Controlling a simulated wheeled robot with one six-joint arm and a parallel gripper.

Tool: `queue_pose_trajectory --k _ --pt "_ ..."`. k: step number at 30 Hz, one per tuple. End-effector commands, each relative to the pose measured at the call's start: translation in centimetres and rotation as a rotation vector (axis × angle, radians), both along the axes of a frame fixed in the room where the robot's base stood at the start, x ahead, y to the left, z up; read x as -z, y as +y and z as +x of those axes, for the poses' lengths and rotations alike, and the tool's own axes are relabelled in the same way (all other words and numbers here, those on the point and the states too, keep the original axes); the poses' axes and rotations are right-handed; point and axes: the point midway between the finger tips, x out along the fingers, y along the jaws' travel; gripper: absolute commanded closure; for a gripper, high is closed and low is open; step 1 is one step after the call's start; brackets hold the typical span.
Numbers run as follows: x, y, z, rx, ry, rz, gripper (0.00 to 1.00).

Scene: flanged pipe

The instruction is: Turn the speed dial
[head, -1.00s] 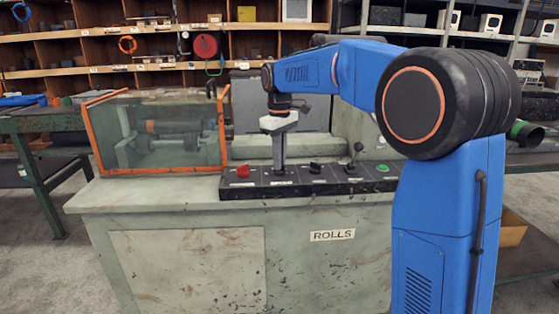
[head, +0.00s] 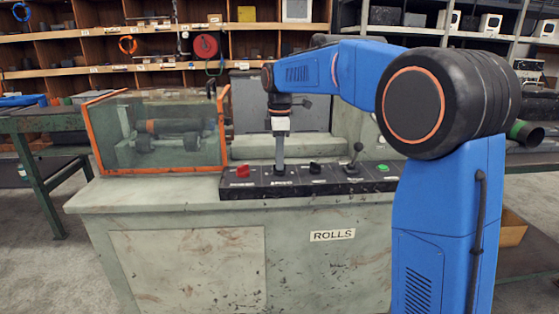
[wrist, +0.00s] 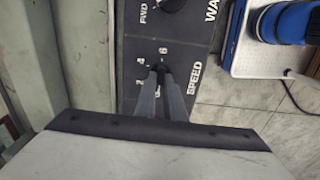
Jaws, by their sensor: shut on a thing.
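My gripper (head: 279,168) points straight down at the black control panel (head: 340,185) on the pale green bench. Its fingers (wrist: 160,85) are shut on the speed dial (wrist: 159,69), beside the word SPEED. The fingers hide most of the dial. Numbers such as 4 and 6 show around it, but I cannot tell where the dial points. In the head view the dial is hidden behind the fingertips.
A red knob (head: 243,171) stands left of my gripper. A black knob (head: 315,168), a lever (head: 356,157) and a green button (head: 382,168) stand to its right. An orange-framed clear guard (head: 162,132) encloses rolls at the back left.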

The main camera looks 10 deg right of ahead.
Motion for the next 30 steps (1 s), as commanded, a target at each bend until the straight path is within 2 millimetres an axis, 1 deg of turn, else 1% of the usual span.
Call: queue_pose_trajectory --k 17,18,19,20,30 --pt "-0.12 -0.01 0.07 -0.029 -0.003 0.001 1.00" --pt "-0.12 -0.01 0.07 -0.029 -0.003 0.001 0.81" --pt "-0.11 -0.01 0.07 -0.029 -0.003 0.001 0.74" --pt "-0.10 -0.01 0.06 -0.028 -0.003 0.001 0.72" --pt "-0.30 -0.01 0.04 -0.028 -0.002 0.000 0.72"
